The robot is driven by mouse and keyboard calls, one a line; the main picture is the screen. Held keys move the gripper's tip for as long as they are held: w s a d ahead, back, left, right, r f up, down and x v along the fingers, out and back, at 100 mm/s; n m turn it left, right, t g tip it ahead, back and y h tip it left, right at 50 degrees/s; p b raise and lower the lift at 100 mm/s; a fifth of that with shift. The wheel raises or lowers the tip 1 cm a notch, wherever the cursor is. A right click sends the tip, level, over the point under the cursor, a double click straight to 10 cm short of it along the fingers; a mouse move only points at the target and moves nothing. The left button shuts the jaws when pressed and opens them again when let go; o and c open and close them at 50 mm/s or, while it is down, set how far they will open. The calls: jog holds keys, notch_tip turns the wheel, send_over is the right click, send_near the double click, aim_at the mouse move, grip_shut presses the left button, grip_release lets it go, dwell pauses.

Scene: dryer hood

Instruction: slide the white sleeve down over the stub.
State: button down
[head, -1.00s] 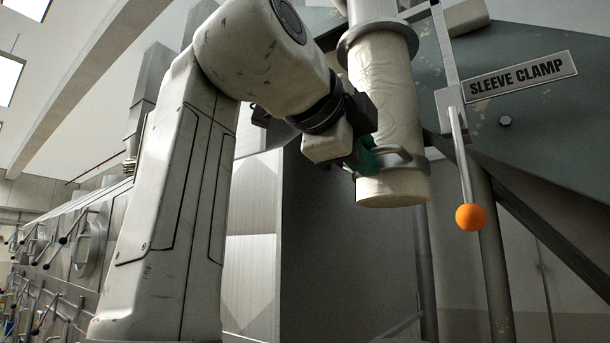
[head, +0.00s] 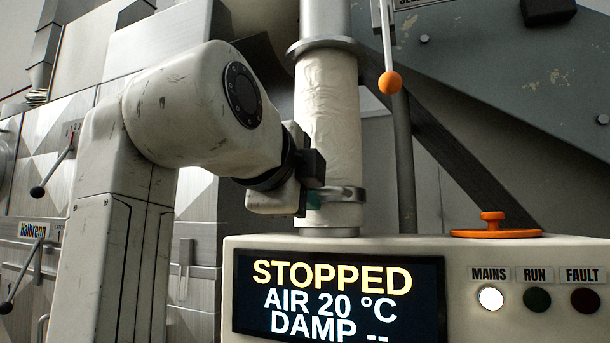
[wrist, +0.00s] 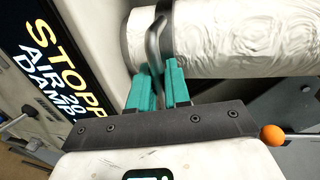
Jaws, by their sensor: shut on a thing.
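The white sleeve (head: 328,110) is a wrinkled cloth tube that hangs upright below a grey flanged pipe (head: 325,48). A metal band (head: 343,192) circles its lower part. My gripper (head: 314,198) is at the band's left side. In the wrist view my gripper (wrist: 160,72) has its teal fingers closed on the band's grey handle (wrist: 156,42), beside the sleeve (wrist: 225,35).
The cabinet (head: 460,262) stands in front at the lower right, its screen (head: 338,297) reading STOPPED. An orange disc with a knob (head: 493,226) sits on top. A clamp lever with an orange ball (head: 390,82) hangs right of the sleeve. Grey sloping machine panels stand behind.

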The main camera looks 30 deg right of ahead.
jog(key=shift+f, duration=0.5)
jog(key=c, duration=1.3)
grip_release()
jog(key=shift+o, duration=0.2)
jog(key=shift+a, duration=0.1)
jog(key=b+v, duration=0.1)
jog(key=v, duration=0.9)
jog(key=shift+s+a+b, duration=0.2)
jog(key=shift+s+b, duration=0.05)
jog(key=shift+b, duration=0.1)
jog(key=shift+r, duration=0.1)
